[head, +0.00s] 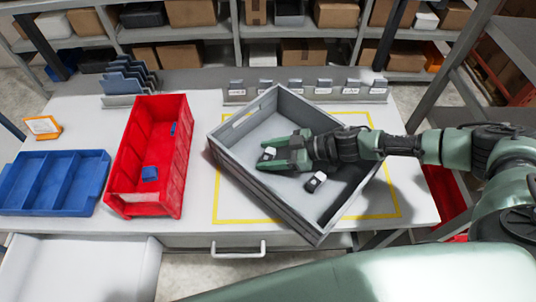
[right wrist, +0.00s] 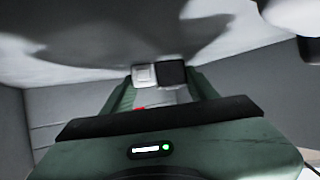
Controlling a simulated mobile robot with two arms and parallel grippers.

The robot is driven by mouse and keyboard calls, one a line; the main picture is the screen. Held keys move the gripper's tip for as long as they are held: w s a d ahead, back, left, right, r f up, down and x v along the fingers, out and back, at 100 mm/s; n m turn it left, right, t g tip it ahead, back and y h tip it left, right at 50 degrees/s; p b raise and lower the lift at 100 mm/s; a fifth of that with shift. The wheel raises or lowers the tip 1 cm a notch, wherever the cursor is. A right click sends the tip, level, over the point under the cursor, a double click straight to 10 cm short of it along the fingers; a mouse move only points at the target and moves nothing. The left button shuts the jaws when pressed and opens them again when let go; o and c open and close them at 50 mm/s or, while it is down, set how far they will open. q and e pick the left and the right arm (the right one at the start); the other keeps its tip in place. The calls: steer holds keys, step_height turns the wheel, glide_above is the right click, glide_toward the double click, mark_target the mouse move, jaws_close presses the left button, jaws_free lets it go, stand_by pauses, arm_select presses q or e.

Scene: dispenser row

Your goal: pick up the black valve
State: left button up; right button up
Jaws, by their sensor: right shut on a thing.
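My right gripper (head: 272,157) reaches into the grey crate (head: 292,212) from the right. Its fingers are shut on a small black-and-white piece, which I take to be the black valve (head: 268,153). In the right wrist view, the valve (right wrist: 158,73) shows between the fingertips (right wrist: 160,88), with a white part on the left and a dark part on the right. Whether it touches the crate floor I cannot tell. A second, similar black-and-white piece (head: 315,182) lies on the crate floor beside my gripper. My left gripper is not in view.
The crate sits skewed over a yellow outline (head: 218,200) on the white table. A red bin (head: 172,190) holding blue pieces and a blue divided tray (head: 53,182) stand left. Small labelled dispensers (head: 295,87) line the back edge. Shelves with boxes stand behind.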

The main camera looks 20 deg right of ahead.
mark_target(268, 153)
step_height(268, 153, up, 20)
steer(key=p, duration=0.4)
steer(key=w+a+r+m+t+h+b, duration=0.2)
steer(key=w+r+m+t+h+b, duration=0.1)
steer(key=r+m, duration=0.1)
steer(key=w+a+r+m+t+h+b, duration=0.3)
steer(key=r+m, duration=0.1)
steer(key=r, duration=0.3)
steer(key=shift+w+a+r, duration=0.2)
steer(key=shift+a, duration=0.05)
steer(key=d+m+h, duration=0.1)
steer(key=s+d+f+m+h+b, duration=0.1)
steer(key=d, duration=0.1)
steer(key=s+d+h+b, duration=0.1)
steer(key=shift+s+d+f+m+t, duration=0.1)
steer(key=shift+d+f+m+t, duration=0.15)
steer(key=shift+f+m+t, duration=0.15)
steer(key=shift+c, duration=0.2)
steer(key=s+d+f+m+h+b, duration=0.1)
steer(key=s+d+f+h, duration=0.1)
steer(key=s+d, duration=0.1)
steer(key=shift+s+d+f+m, duration=0.35)
steer(key=shift+d+f+m, duration=0.05)
steer(key=shift+d, duration=0.5)
steer(key=shift+o, duration=0.2)
steer(key=shift+s+d+f, duration=0.1)
steer(key=shift+s+f, duration=0.05)
steer(key=shift+s, duration=0.05)
